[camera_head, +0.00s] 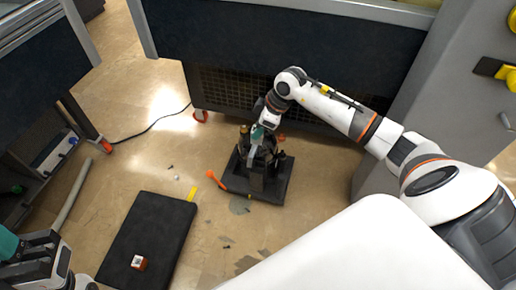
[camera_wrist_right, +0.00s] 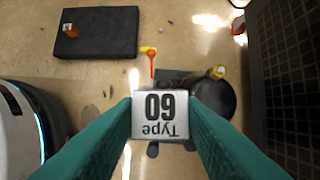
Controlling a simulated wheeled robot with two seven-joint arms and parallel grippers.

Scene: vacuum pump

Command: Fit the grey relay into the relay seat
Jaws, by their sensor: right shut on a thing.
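The grey relay (camera_wrist_right: 160,116), marked "Type 60", is held between the two green fingers of my right gripper (camera_wrist_right: 160,122). In the head view my right gripper (camera_head: 262,128) is above the dark vacuum pump (camera_head: 262,184), which stands on a black base on the floor. The pump also shows behind the relay in the wrist view (camera_wrist_right: 216,96). I cannot make out the relay seat; the relay and fingers cover part of the pump. My left gripper (camera_head: 40,262) is at the lower left, partly cut off, and its opening is unclear.
A black mat (camera_head: 150,225) lies on the floor at the left, with a small orange and white block (camera_head: 139,262) on it. An orange-handled tool (camera_head: 215,179) lies beside the pump base. A dark machine panel (camera_head: 290,45) stands close behind the pump. Small dark bits are scattered nearby.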

